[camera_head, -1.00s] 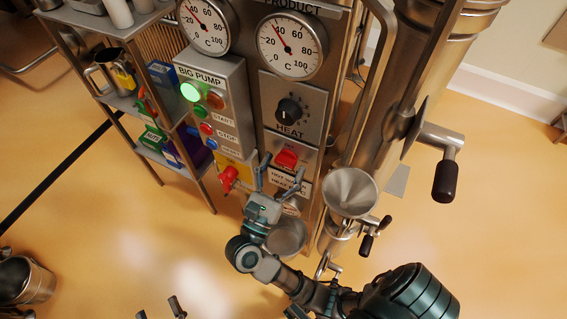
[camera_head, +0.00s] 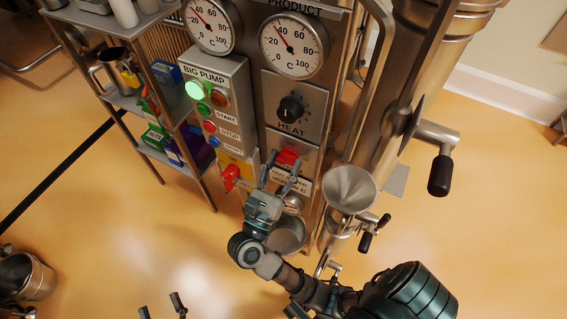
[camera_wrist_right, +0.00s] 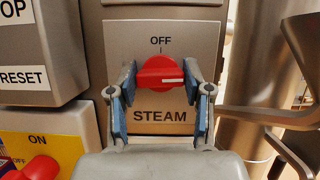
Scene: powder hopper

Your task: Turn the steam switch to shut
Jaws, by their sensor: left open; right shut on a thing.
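The steam switch is a red knob (camera_wrist_right: 160,74) on a panel marked OFF above and STEAM below. Its white mark lies level, on the right half, not toward OFF. My right gripper (camera_wrist_right: 161,84) is shut on the knob, one finger pad on each side. In the head view the red switch (camera_head: 288,155) shows below the HEAT dial, with my right gripper (camera_head: 283,172) reaching up to it and partly covering its panel. My left gripper (camera_head: 162,306) is open and empty at the bottom edge, over the floor.
A red knob (camera_head: 231,177) on a yellow panel is just left of my right gripper. The pump box (camera_head: 216,95) has a lit green lamp. A steel funnel (camera_head: 349,188) and cranks stand close on the right.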

